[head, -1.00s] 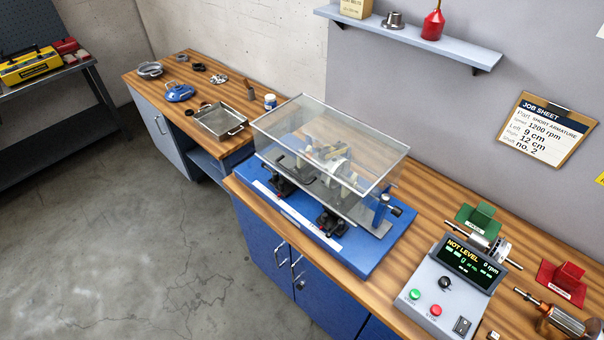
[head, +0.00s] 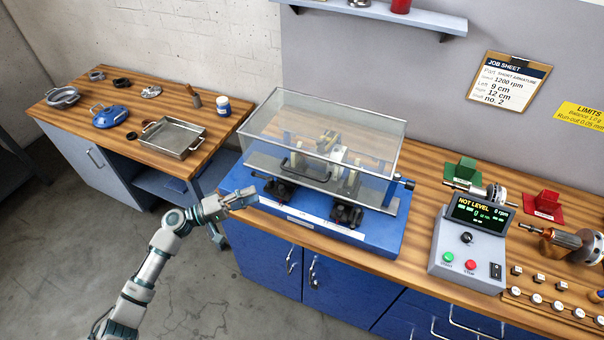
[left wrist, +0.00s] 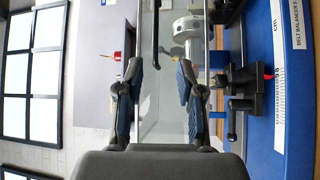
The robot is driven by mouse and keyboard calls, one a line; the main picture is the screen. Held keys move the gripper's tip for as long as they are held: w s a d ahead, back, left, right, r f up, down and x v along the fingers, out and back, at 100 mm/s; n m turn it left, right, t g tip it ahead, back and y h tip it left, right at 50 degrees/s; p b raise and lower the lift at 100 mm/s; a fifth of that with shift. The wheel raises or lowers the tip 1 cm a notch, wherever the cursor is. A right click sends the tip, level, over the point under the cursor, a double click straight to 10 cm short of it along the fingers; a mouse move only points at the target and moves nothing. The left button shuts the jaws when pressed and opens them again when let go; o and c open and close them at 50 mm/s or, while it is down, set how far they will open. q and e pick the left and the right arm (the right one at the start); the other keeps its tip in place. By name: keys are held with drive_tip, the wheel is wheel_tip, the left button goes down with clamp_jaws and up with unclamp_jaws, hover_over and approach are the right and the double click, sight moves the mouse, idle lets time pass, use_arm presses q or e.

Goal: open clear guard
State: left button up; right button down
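The clear guard (head: 350,118) is a see-through box, closed down over the blue balancing machine (head: 375,240) on the bench. A dark handle (head: 306,166) is on its front face. My left gripper (head: 253,195) is at the machine's front left corner, left of and below the handle, apart from it. In the left wrist view my left gripper (left wrist: 158,72) has its two fingers spread with nothing between them. A dark bar (left wrist: 155,35), probably the handle, shows beyond the fingertips. My right gripper is in no view.
Inside the guard are the machine's supports. A metal tray (head: 172,138) sits on the left bench. A shelf (head: 390,14) hangs above.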

use_arm(q)
drive_tip(key=p, duration=0.2)
approach(303, 174)
drive_tip(key=p+x, duration=0.1)
drive_tip(key=x, duration=0.5)
drive_tip(key=p+x, duration=0.1)
drive_tip(key=x, duration=0.2)
drive_tip(key=shift+w+d+f+p, duration=0.1)
drive_tip(key=shift+w+f+p, duration=0.15)
drive_tip(key=shift+w+p, duration=0.1)
drive_tip(key=shift+w+d, duration=0.1)
drive_tip(key=shift+d, duration=0.4)
drive_tip(key=shift+a, duration=0.1)
drive_tip(key=c, duration=0.5)
drive_tip(key=shift+a, duration=0.1)
clamp_jaws()
drive_tip(key=shift+f, duration=0.1)
